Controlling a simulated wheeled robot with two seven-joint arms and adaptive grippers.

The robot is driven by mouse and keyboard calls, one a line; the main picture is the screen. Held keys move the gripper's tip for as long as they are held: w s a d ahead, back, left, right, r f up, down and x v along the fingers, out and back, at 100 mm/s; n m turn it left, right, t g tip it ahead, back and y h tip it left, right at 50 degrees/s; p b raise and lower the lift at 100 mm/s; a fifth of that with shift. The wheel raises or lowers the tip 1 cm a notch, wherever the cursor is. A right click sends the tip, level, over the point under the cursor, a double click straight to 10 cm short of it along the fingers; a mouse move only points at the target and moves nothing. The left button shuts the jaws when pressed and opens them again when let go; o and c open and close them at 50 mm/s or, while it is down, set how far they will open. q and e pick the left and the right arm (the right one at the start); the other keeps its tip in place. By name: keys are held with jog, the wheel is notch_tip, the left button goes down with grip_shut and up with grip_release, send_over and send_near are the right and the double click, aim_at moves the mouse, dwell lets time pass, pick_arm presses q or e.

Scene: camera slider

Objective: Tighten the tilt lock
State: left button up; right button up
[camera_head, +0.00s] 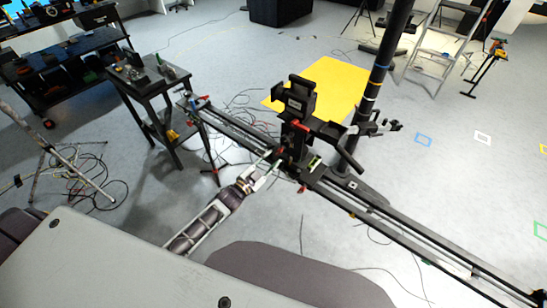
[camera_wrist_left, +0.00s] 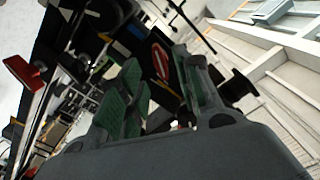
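The camera slider (camera_head: 400,222) runs diagonally, with a black tilting head and its bracket (camera_head: 299,98) standing upright on the carriage. Small red levers or knobs show on the head's right side (camera_head: 331,125) and low at the carriage (camera_head: 303,188); I cannot tell which one is the tilt lock. My left gripper (camera_head: 270,168) is at the near left side of the carriage, its fingers apart. In the left wrist view its green-padded fingers (camera_wrist_left: 160,88) stand apart, with dark head parts beyond them. A red knob (camera_wrist_left: 24,72) is left of the fingers. Contact cannot be told. My right gripper is not in view.
A black pole (camera_head: 383,65) rises behind the head. A small dark table (camera_head: 150,85) with items stands at left, near a light stand (camera_head: 60,155). A yellow mat (camera_head: 335,85) and loose cables lie on the floor. A ladder (camera_head: 440,45) stands at the back right.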

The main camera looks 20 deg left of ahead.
pick_arm(q)
jog(key=v, duration=0.6)
dwell(0.3)
jog(key=shift+s, duration=0.1)
jog(key=shift+f, duration=0.1)
dwell(0.5)
